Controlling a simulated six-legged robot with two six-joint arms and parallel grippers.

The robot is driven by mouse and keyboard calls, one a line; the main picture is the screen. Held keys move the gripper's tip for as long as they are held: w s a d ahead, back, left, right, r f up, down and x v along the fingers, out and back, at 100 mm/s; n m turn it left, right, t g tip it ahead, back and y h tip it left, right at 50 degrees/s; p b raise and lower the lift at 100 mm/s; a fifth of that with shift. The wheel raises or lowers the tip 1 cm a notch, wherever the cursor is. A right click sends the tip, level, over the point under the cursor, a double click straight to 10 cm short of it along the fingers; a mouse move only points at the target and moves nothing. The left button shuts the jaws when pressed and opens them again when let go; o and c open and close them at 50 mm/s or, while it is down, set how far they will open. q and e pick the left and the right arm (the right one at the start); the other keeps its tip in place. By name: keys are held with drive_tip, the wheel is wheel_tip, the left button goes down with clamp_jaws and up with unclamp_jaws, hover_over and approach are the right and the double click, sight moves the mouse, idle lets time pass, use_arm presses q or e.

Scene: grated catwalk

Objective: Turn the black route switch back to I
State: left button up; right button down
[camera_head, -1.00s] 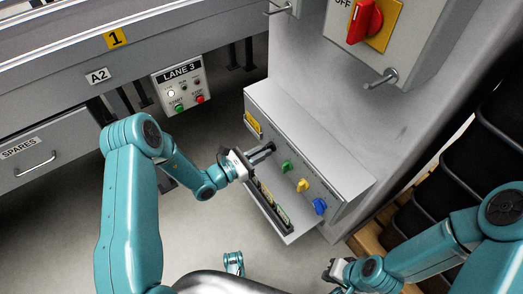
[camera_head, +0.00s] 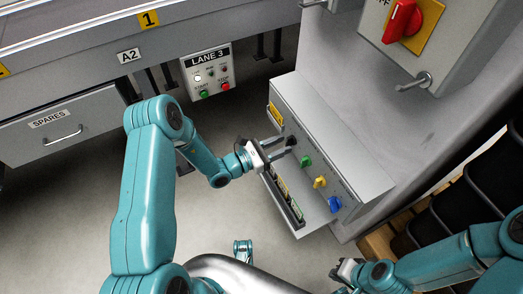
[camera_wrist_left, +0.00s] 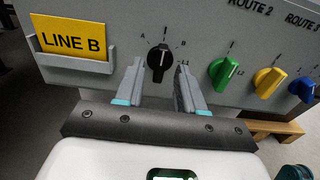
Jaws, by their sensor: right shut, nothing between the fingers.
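The black route switch (camera_wrist_left: 160,58) is a round knob with a raised grip on the grey sloped panel (camera_head: 340,175). In the left wrist view its grip stands close to upright, with a white mark near the top, between the letters A and B. My left gripper (camera_wrist_left: 160,76) is open, with one finger on each side of the switch and gaps between. In the head view my left gripper (camera_head: 282,148) reaches the panel at the black switch (camera_head: 291,141). My right gripper (camera_head: 342,272) is shut and empty at the lower right, away from the panel.
Green (camera_wrist_left: 222,72), yellow (camera_wrist_left: 267,82) and blue (camera_wrist_left: 302,89) knobs sit to the right of the black one. A yellow LINE B card (camera_wrist_left: 72,38) is at its left. A box with a red rotary switch (camera_head: 402,20) and a handle hangs above right.

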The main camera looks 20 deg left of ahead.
use_arm(q)
drive_tip(key=p+v, duration=0.3)
drive_tip(key=v, duration=1.2)
drive_tip(key=shift+s+a, duration=0.15)
drive_tip(key=shift+a, duration=0.05)
drive_tip(key=s+d+f+m+g+h, duration=0.3)
drive_tip(key=s+d+m+g, duration=0.5)
drive_tip(key=s+d+g, duration=0.4)
drive_tip(key=s+f+m+g+y, duration=0.5)
drive_tip(key=s+m+y, duration=0.3)
drive_tip(key=m, duration=0.6)
drive_tip(key=w+d+r+m+t+y, duration=0.2)
drive_tip(key=w+d+m+t, duration=0.1)
drive_tip(key=w+m, duration=0.25)
wheel_tip(320, 180, up, 24)
drive_tip(key=n+p, duration=0.1)
drive_tip(key=p, duration=2.4)
drive_tip(key=shift+w+a+r+p, duration=0.2)
drive_tip(key=shift+a+p, duration=0.05)
drive_tip(key=shift+p, duration=0.05)
